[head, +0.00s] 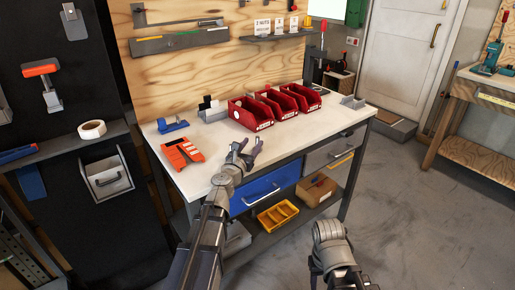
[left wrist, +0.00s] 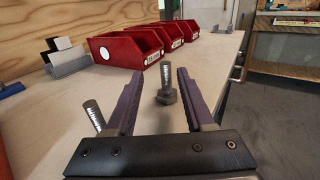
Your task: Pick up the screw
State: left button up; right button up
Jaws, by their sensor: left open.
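A grey metal screw (left wrist: 166,88) stands head down on the pale worktop, between and a little beyond the fingers of my left gripper (left wrist: 158,78) in the left wrist view. A second grey screw (left wrist: 94,115) shows just left of the left finger, partly hidden by the gripper. My left gripper (head: 249,148) is open over the front part of the worktop in the head view, with nothing seen held. I cannot make out the screws clearly in the head view. My right arm shows at the lower right, but its gripper does not.
Red bins (head: 253,112) stand along the back of the workbench (head: 205,183). An orange holder (head: 183,153) and a blue tool (head: 172,126) lie at its left. A blue drawer (head: 265,190) is below the front edge. Floor to the right is clear.

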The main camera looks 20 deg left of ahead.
pick_arm(q)
jog(key=shift+w+d+r, duration=0.1)
jog(key=shift+w+d, duration=0.1)
jog(key=shift+w, duration=0.95)
jog(key=shift+w+d, duration=0.25)
jog(key=shift+w, duration=0.9)
jog(key=shift+w+d+r, duration=0.1)
jog(key=shift+w+d, duration=0.1)
jog(key=shift+w, duration=0.95)
jog(key=shift+s, duration=0.1)
grip_shut()
